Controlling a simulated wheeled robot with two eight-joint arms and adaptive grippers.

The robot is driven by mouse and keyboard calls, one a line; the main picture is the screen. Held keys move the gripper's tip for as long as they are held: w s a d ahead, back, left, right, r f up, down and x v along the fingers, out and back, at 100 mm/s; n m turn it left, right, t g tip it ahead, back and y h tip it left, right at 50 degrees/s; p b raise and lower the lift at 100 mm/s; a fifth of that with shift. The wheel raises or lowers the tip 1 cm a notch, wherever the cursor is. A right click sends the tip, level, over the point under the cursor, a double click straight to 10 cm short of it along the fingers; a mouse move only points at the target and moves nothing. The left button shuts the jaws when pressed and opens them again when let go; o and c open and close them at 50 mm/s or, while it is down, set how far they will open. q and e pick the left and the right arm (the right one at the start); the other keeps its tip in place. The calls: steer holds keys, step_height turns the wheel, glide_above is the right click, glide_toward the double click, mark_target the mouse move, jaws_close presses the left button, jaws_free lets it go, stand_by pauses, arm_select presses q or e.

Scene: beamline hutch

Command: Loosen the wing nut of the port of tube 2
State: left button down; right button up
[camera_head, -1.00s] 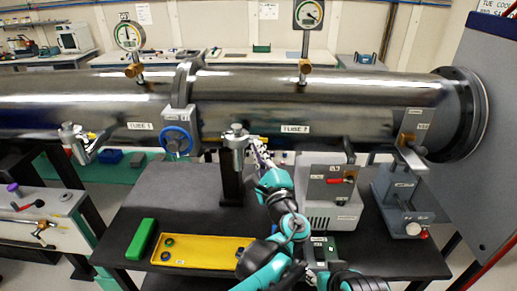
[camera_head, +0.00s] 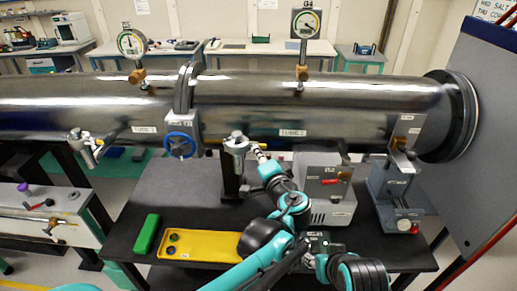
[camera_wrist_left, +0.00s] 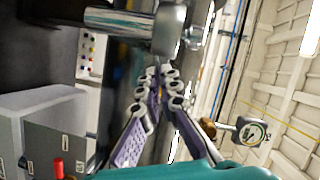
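Tube 2 is the right part of the long steel tube, with its label plate (camera_head: 292,132) on the front. Its port (camera_head: 236,143) is a metal fitting low on the tube's front, left of the label. My left gripper (camera_head: 261,153) is just right of the port, pointing up at it. In the left wrist view the gripper (camera_wrist_left: 159,78) has its fingers apart, with tips just below a metal fitting (camera_wrist_left: 170,28). I cannot make out the wing nut or any touch.
A blue handwheel (camera_head: 179,144) is left of the port. A grey box with a red lever (camera_head: 325,190) stands close right of my left arm. A yellow tray (camera_head: 200,246) and a green block (camera_head: 146,233) lie on the black table. A gauge (camera_head: 305,23) rises above the tube.

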arm_select(q)
steer(key=shift+w+a+r+n+g+h+p, duration=0.1)
steer(key=shift+a+r+n+g+h+p, duration=0.2)
steer(key=shift+n+h+p, duration=0.9)
steer(key=shift+s+a+n+g+h+p, duration=0.1)
steer(key=shift+n+g+h+p, duration=0.4)
steer(key=shift+n, duration=1.25)
steer(key=shift+w+a+r+n+g+h+p, duration=0.15)
steer(key=shift+n+g+h+p, duration=0.15)
steer(key=shift+n+h+p, duration=0.9)
steer(key=shift+n+y, duration=0.25)
steer(key=shift+y, duration=0.05)
steer(key=c, duration=1.8)
jaws_free()
steer(key=shift+o, duration=0.2)
steer(key=shift+f+b, duration=0.1)
steer(key=shift+b, duration=0.25)
